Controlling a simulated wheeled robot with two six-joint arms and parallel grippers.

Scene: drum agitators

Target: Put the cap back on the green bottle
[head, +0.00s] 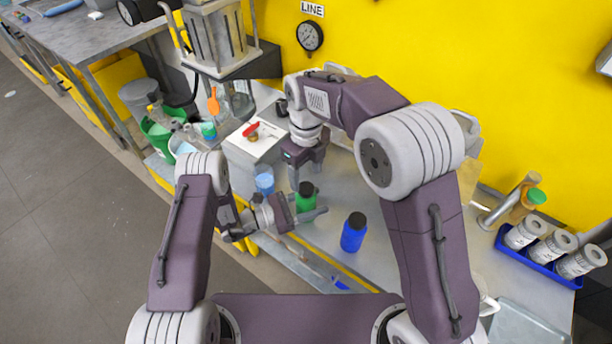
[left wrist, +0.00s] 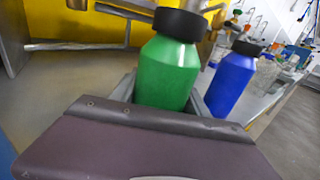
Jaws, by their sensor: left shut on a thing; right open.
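The green bottle (head: 306,201) stands upright near the front edge of the steel counter. It also shows in the left wrist view (left wrist: 167,72), with a black cap (left wrist: 180,24) sitting level on its top. Whether the cap is screwed tight I cannot tell. My left gripper (head: 308,209) is shut on the green bottle from the left, around its lower body, which the gripper partly hides. My right gripper (head: 305,167) points down, open and empty, just above and behind the bottle, apart from the cap.
A blue bottle (head: 353,236) with a black cap stands to the right. A clear blue cup (head: 265,182) stands left of the green bottle, before a white box (head: 246,146) with a red-handled item on top. A blue tray (head: 535,262) holds white jars at right. Counter between is clear.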

